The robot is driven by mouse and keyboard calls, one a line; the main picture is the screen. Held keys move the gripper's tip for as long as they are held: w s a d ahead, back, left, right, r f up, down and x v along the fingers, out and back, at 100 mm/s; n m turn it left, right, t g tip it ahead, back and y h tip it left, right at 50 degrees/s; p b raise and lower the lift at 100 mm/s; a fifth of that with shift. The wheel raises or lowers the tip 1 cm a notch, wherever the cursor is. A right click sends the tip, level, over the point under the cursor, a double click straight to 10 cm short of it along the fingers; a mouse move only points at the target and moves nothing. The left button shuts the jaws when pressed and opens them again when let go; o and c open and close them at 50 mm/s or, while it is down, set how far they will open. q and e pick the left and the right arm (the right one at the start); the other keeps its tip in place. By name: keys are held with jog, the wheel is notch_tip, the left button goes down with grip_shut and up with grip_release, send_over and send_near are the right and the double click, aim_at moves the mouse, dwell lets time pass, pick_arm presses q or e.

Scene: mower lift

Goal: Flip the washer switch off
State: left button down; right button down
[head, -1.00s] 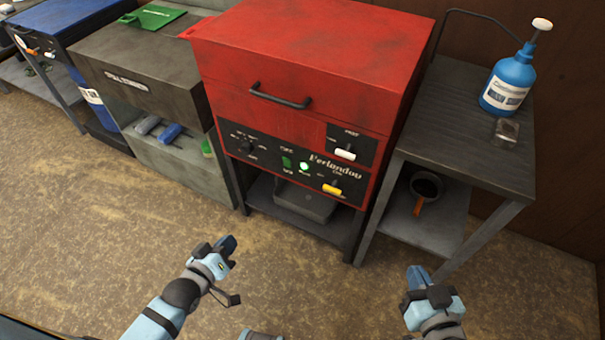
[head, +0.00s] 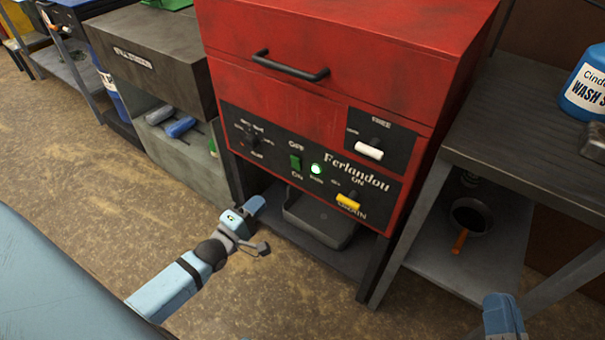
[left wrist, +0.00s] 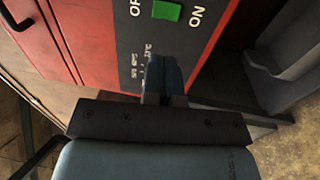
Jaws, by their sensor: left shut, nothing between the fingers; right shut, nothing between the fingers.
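The red washer (head: 330,75) stands in the middle of the head view with a black control panel on its front. A green switch (head: 296,162) sits on the panel between the labels OFF above and ON below. A lit round lamp (head: 317,169) is just right of it. The switch also shows in the left wrist view (left wrist: 166,11), beyond my fingertips and apart from them. My left gripper (head: 256,204) is shut and empty, below and left of the switch in the head view. My right gripper (head: 503,312) is shut at the lower right, partly cut off by the frame.
The panel also has a dial (head: 254,140), a white lever (head: 369,152) and a yellow lever (head: 348,202). A grey tray (head: 320,222) sits on the shelf below. A dark side table (head: 500,120) stands close on the right. The floor in front is clear.

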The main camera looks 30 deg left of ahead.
aim_at(296, 162)
dwell(0.3)
